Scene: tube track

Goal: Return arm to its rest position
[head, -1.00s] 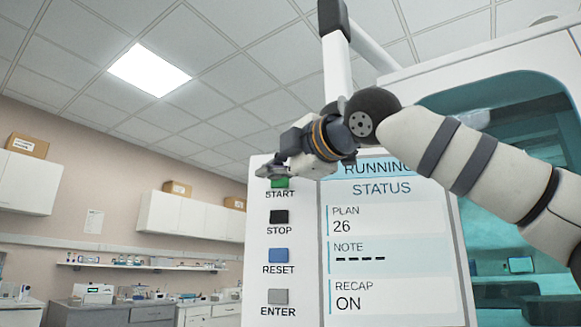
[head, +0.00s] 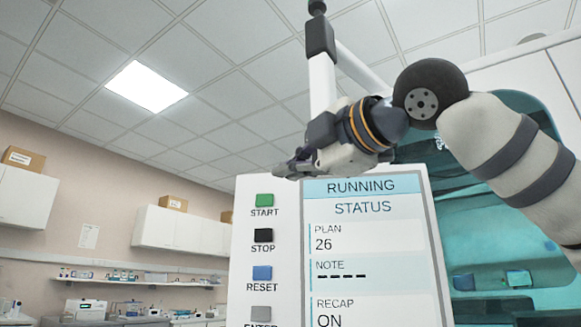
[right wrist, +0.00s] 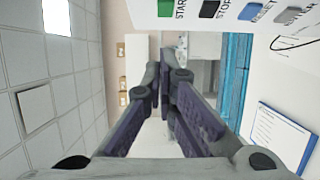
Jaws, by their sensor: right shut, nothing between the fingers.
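My right gripper (head: 284,170) is shut and empty in the head view. It is in front of the top edge of the white control panel (head: 290,245), above and to the right of the green START button (head: 264,200). In the right wrist view the fingers (right wrist: 163,95) meet at their tips with nothing between them. The panel's screen (head: 365,235) reads RUNNING, STATUS, PLAN 26 and RECAP ON. My left gripper is not in view.
Black STOP (head: 263,235), blue RESET (head: 262,272) and grey ENTER buttons sit below START. A machine with a teal window (head: 500,235) stands on the right. Wall cabinets (head: 180,230) and a shelf are far back on the left. A sheet of paper (right wrist: 280,135) shows in the right wrist view.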

